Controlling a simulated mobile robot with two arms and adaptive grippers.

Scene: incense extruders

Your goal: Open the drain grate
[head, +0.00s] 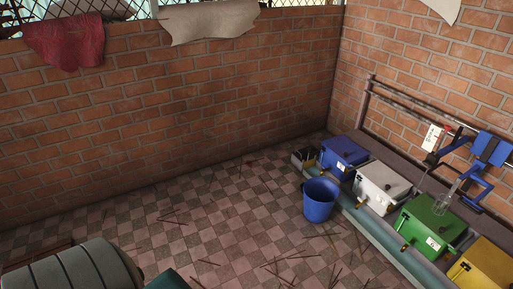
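I cannot clearly make out a drain grate in the head view. A dark reddish-brown flat piece (36,255) lies on the floor at the lower left, partly hidden behind a grey ribbed rounded object. I cannot tell whether this piece is the grate, or whether it is open or shut. Neither of my grippers is in view.
The grey ribbed object (75,272) fills the lower left corner. A blue bucket (319,204) stands right of centre. Blue (344,152), white (381,183), green (430,221) and yellow (483,268) boxes line the right wall. Thin sticks litter the otherwise clear checkered floor (190,215).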

